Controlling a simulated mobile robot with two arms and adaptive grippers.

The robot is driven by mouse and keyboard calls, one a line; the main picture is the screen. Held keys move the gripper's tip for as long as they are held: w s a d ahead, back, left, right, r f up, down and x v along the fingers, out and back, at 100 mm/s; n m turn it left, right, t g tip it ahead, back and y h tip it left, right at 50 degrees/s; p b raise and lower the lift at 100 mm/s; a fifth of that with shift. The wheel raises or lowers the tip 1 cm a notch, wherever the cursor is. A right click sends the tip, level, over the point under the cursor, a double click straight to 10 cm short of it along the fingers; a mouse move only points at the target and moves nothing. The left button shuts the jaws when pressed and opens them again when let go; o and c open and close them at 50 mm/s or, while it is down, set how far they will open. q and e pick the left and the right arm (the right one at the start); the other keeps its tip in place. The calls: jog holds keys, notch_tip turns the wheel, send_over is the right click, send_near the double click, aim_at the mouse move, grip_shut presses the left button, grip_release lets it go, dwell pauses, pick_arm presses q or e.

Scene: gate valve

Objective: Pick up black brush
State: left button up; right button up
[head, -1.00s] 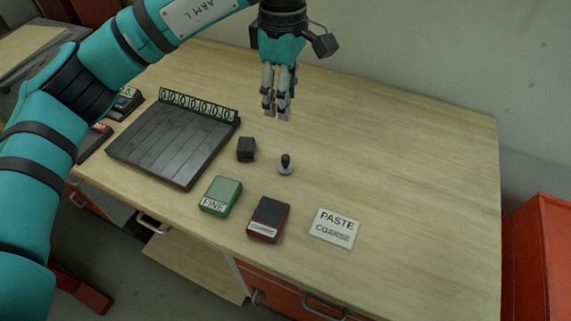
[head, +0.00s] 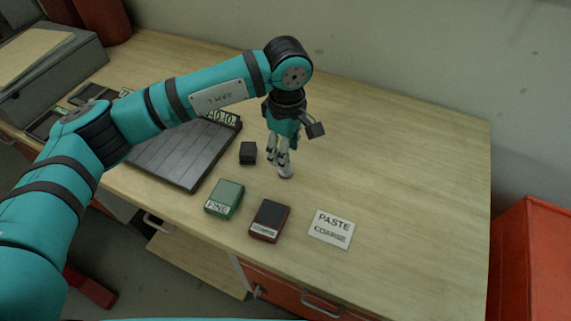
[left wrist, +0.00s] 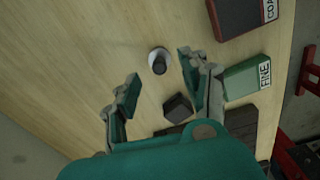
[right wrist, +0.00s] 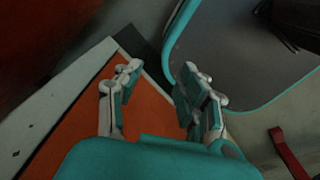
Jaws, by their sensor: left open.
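The black brush, a small upright black handle on a round pale base, shows in the left wrist view (left wrist: 159,62). It stands on the wooden bench, just beyond and between my left fingertips. My left gripper (head: 282,168) points down over it in the head view and hides most of it. The left wrist view shows the left fingers (left wrist: 158,78) spread apart with nothing between the pads. My right gripper (right wrist: 160,73) is open and empty in the right wrist view, away from the bench top objects; the head view does not show it.
A small black block (head: 248,152) stands close left of the brush. A green FINE box (head: 224,198), a dark red box (head: 269,220) and a PASTE COARSE card (head: 332,229) lie nearer the front. A dark slatted board (head: 180,160) lies left. The bench's right side is clear.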

pick_arm(q)
jog(key=f+p, duration=0.2)
jog(key=f, duration=0.1)
jog(key=shift+w+a+f, duration=0.15)
jog(key=shift+w+f, duration=0.05)
jog(key=shift+f, duration=0.75)
grip_shut()
